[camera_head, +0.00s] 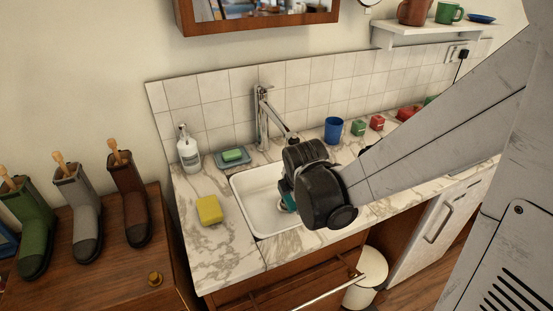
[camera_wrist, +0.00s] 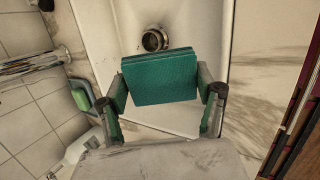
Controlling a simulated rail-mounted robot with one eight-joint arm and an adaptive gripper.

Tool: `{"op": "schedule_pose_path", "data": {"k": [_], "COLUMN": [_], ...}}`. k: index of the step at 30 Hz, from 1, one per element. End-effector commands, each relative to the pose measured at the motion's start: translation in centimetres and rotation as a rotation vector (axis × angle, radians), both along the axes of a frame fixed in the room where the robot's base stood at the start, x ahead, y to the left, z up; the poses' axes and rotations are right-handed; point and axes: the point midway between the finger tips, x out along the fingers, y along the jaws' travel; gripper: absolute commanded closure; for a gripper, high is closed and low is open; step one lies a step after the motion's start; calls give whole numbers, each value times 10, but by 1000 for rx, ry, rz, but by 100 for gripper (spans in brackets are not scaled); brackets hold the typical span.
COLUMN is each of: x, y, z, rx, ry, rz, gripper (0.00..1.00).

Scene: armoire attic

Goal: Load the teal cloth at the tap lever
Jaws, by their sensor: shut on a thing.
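The teal cloth (camera_wrist: 160,78) is a folded block between the two fingers of my gripper (camera_wrist: 166,90), which is shut on it. In the wrist view it is over the white sink (camera_wrist: 200,25), just below the drain (camera_wrist: 154,40) in the picture. In the head view only a teal sliver of the cloth (camera_head: 287,194) shows beside my dark wrist, which hides most of the gripper. The chrome tap (camera_head: 262,118) stands behind the sink, its arm reaching right and down toward my wrist. It also shows at the left of the wrist view (camera_wrist: 35,66). I cannot tell the lever clearly from the spout.
A soap dish (camera_head: 240,160) with green soap, a white pump bottle (camera_head: 188,150) and a yellow sponge (camera_head: 209,210) stand left of the tap. A blue cup (camera_head: 333,130) and small green and red boxes stand right. The tiled wall (camera_head: 215,95) is close behind.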

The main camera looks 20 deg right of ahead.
Motion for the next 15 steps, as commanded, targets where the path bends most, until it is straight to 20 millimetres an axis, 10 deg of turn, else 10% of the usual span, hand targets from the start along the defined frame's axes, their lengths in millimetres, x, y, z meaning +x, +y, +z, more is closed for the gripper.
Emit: {"op": "schedule_pose_path", "data": {"k": [15], "x": [-10], "y": [2], "z": [10], "rx": [0], "ry": [0], "rz": [0], "gripper": [55]}}
